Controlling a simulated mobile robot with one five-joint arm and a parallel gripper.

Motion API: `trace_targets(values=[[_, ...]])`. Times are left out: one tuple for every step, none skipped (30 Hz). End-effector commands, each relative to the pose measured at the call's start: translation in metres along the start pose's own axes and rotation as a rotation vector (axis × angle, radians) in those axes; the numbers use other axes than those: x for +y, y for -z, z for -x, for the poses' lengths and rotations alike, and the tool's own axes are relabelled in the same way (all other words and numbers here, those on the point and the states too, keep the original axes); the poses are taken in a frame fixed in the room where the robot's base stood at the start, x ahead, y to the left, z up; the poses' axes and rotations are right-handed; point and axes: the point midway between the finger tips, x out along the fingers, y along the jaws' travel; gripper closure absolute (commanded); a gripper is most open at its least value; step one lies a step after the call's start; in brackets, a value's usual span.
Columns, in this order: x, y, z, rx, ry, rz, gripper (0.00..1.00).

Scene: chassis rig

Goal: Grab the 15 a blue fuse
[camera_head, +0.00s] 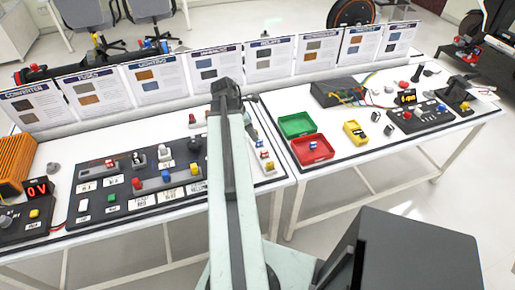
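Several small blue pieces that could be the fuse are in view, but ratings are too small to read. One blue piece (313,146) sits in the red tray (325,157) on the right table. Another blue piece (166,176) stands on the black control panel (100,212) on the left table. A further blue piece (259,143) is on the white strip just right of my arm. My gripper (225,97) is at the far end of my raised arm, above the left table's back. Its fingers are not clear, and my arm hides part of the table.
A green tray (297,125) adjoins the red tray. Labelled cards (155,78) line the back of the tables. An orange converter (15,160) and a red "0V" display (38,189) are at far left.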

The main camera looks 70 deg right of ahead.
Motion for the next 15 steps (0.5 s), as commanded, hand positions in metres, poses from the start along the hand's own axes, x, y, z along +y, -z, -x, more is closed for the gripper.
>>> trace_targets(values=[[0.0,0.001,-0.006,0.0,0.0,0.0,0.6],[0.0,0.001,-0.005,0.0,0.0,0.0,0.6],[0.0,0.001,-0.005,0.0,0.0,0.0,0.6],[0.0,0.001,-0.006,0.0,0.0,0.0,0.6],[0.0,0.001,-0.009,0.0,0.0,0.0,0.6],[0.0,0.001,-0.013,0.0,0.0,0.0,0.6],[0.0,0.001,-0.018,0.0,0.0,0.0,0.6],[-0.001,0.001,-0.023,0.0,0.0,0.0,0.6],[-0.001,0.0,-0.031,0.0,0.001,0.0,0.6],[-0.001,0.0,-0.037,0.0,0.001,0.0,0.6],[-0.001,-0.001,-0.043,0.0,0.001,0.0,0.6],[-0.001,0.0,-0.05,0.0,0.001,0.0,0.6],[-0.001,0.0,-0.054,0.0,0.0,0.0,0.6],[-0.001,-0.001,-0.057,0.0,0.0,0.0,0.6],[-0.001,-0.001,-0.058,0.0,0.0,0.001,0.6]])
